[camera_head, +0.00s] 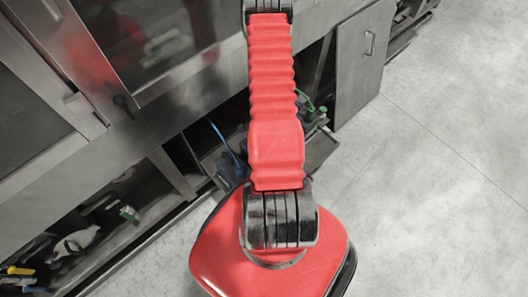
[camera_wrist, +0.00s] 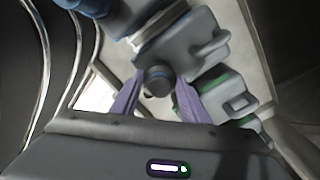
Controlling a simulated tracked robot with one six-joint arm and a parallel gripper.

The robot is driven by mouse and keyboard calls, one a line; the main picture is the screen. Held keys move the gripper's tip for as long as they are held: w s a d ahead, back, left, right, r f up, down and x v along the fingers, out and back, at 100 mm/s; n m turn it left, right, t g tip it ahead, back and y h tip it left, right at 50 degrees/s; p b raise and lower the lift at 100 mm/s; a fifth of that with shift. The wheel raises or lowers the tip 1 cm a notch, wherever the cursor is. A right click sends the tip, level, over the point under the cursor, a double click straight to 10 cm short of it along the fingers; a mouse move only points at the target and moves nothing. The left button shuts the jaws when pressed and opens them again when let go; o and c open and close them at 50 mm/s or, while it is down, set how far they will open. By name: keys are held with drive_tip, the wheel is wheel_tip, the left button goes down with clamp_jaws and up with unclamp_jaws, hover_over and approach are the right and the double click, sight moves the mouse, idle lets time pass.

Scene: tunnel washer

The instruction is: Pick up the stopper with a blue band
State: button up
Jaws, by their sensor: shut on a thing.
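The stopper with a blue band (camera_wrist: 157,77) is a small dark grey round piece in the middle of the wrist view. The stopper sits close to a grey fitting, and I cannot tell whether the two touch. The head view does not show my gripper or the stopper clearly.
Grey containers, one with a blue band (camera_wrist: 150,25) and one with a green band (camera_wrist: 215,83), crowd close around my gripper. In the head view, an open cabinet drawer (camera_head: 322,150) holds bottles and a blue hose (camera_head: 222,138). Clear floor (camera_head: 430,190) lies right.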

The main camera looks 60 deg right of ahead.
drive_tip(key=shift+c, duration=1.1)
drive_tip(key=shift+w, duration=0.1)
drive_tip(key=shift+r, duration=5.05)
drive_tip(key=shift+r, duration=2.55)
drive_tip(key=shift+r, duration=1.9)
